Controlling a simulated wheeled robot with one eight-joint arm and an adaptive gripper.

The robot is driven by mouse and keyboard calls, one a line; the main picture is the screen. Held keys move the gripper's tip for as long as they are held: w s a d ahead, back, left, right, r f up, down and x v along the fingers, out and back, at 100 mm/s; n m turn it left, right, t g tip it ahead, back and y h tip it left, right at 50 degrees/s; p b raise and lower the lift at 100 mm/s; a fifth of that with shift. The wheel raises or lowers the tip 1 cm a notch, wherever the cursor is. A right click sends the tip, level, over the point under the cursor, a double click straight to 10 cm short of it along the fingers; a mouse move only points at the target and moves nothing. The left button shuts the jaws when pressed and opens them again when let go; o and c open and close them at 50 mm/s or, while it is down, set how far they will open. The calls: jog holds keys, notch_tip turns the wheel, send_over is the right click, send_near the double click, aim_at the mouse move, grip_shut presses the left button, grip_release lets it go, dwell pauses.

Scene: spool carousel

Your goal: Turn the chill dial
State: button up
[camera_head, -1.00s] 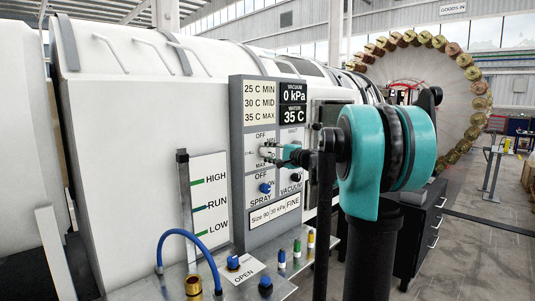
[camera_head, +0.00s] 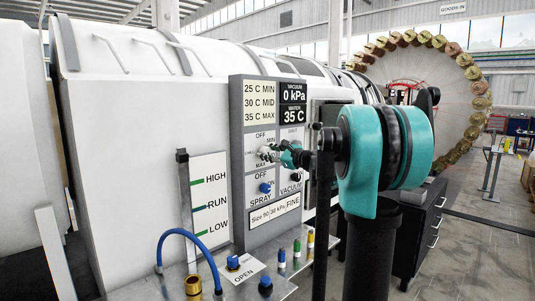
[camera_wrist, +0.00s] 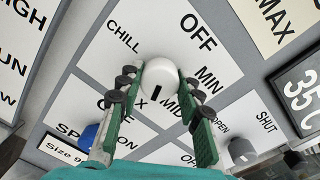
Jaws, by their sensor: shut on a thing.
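The chill dial (camera_wrist: 160,75) is a round white knob with a black mark on the grey-framed control panel (camera_head: 237,170). Its mark points down in the wrist view, beside the MID label and away from OFF and MIN. My gripper (camera_wrist: 159,84) is shut on the dial, one dark-padded green finger on each side. In the head view the dial (camera_head: 265,153) is small and partly covered by my gripper (camera_head: 275,155). The water display (camera_head: 293,115) reads 35 C.
A blue spray knob (camera_head: 265,188) and a dark vacuum knob (camera_head: 296,177) sit just below on the panel. A grey open/shut knob (camera_wrist: 241,151) is close to the right finger. A blue hose (camera_head: 190,235) arches over the ledge below.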

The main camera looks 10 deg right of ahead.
jog(key=shift+f+m, duration=0.1)
jog(key=shift+m, duration=2.1)
jog(key=o, duration=1.2)
jog(key=shift+c, duration=0.2)
jog(key=v, duration=1.2)
jog(key=shift+f, duration=0.1)
